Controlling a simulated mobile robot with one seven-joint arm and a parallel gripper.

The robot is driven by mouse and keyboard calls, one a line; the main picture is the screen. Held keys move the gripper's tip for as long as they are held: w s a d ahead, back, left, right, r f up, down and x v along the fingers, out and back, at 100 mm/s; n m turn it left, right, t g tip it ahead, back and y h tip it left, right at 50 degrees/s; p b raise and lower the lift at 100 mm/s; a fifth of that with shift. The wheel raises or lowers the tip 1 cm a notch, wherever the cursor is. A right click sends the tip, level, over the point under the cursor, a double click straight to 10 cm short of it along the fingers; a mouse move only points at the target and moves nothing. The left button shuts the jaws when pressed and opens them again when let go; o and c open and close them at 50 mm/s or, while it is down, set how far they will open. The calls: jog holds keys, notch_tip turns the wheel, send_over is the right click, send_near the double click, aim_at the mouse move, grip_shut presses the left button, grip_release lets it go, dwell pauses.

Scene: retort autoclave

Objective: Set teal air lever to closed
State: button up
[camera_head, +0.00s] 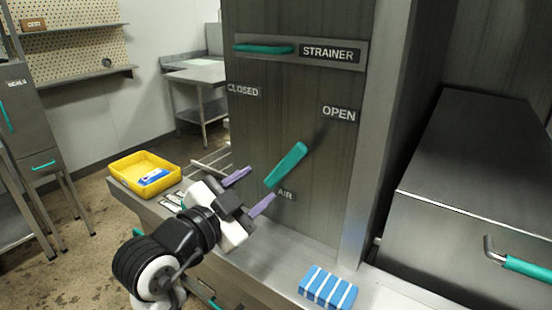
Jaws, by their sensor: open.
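The teal air lever (286,165) is on the dark vertical panel. Its teal handle slants up to the right, toward the OPEN label (339,114). The CLOSED label (244,91) is at the upper left of the panel. The AIR label (286,196) sits just below the lever and is partly covered. My gripper (250,190) is in front of the panel, at the lower left of the lever. Its two purple fingers are spread apart with nothing between them. I cannot tell whether a finger touches the lever.
A teal STRAINER handle (264,49) is at the top of the panel. A blue-and-white striped block (327,287) lies on the ledge at lower right. A yellow tray (118,171) with a blue item stands at left. A steel box (480,190) closes off the right side.

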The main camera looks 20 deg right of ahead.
aim_at(288, 163)
jog(key=p+x, duration=0.3)
jog(key=x, duration=1)
jog(key=shift+w+d, duration=0.1)
jog(key=shift+d, duration=0.15)
grip_shut()
